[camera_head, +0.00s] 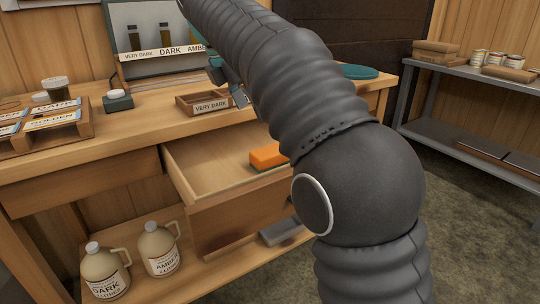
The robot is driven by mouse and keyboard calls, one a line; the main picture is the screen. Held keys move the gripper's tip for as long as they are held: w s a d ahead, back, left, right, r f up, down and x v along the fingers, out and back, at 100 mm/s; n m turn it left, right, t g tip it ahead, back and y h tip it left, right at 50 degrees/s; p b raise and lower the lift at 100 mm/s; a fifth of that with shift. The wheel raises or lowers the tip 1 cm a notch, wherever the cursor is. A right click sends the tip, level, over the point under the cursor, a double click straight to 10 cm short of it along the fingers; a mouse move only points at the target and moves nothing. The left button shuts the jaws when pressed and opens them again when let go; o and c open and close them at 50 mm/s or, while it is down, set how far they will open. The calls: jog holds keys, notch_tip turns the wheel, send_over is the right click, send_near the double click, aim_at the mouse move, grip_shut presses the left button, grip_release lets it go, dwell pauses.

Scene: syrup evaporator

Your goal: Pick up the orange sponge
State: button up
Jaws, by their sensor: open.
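The orange sponge (265,156) lies in an open wooden drawer (205,168) of the workbench, toward the drawer's right side. It has a thin green underside, and my arm hides its right end. My gripper (240,98) shows only in part past the left edge of my arm. It is open, above and to the left of the sponge and apart from it. It appears in front of the bench top, near the right end of a small wooden tray labelled VERY DARK (207,106).
A backlit grading stand with sample bottles (160,40) stands on the bench (130,137). Wooden label racks (45,125) are at left. Syrup jugs (105,275) stand on the lower shelf. A metal shelf (480,72) with cans is at right. My arm covers the middle.

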aim_at(269, 150)
jog(key=b+x, duration=0.1)
jog(key=x, duration=0.6)
jog(key=shift+f+b, duration=0.1)
jog(key=shift+b, duration=0.25)
jog(key=x, duration=0.2)
jog(key=s+b+x, duration=0.1)
jog(key=x, duration=0.1)
jog(key=shift+d+f, duration=0.15)
jog(key=shift+f, duration=0.15)
jog(key=shift+w+d+f, duration=0.1)
jog(key=shift+f, duration=0.25)
jog(key=shift+f, duration=0.2)
jog(key=c, duration=1.2)
